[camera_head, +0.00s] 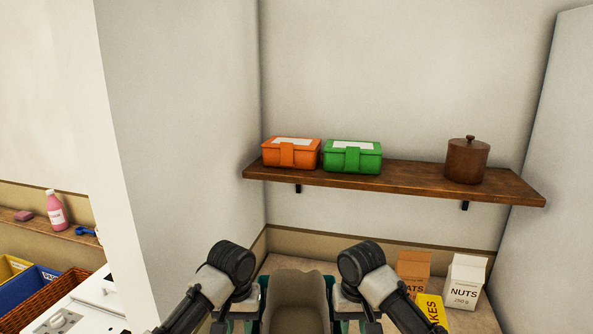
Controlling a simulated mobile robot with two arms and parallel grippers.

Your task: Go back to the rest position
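My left arm shows at the bottom of the head view, left of centre, with a dark round joint and a pale link. My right arm shows in the same pose right of centre. Both arms are bent and low, apart from each other and on either side of a grey part of my own body. No fingertips of either gripper show in the view. Whether the grippers hold anything cannot be seen.
A wooden wall shelf (412,180) carries an orange box (291,153), a green box (351,158) and a brown lidded pot (467,160). Below stand a nuts carton (464,283), a yellow box (430,308) and an orange-brown carton (413,268). A pink bottle (56,211) stands at left.

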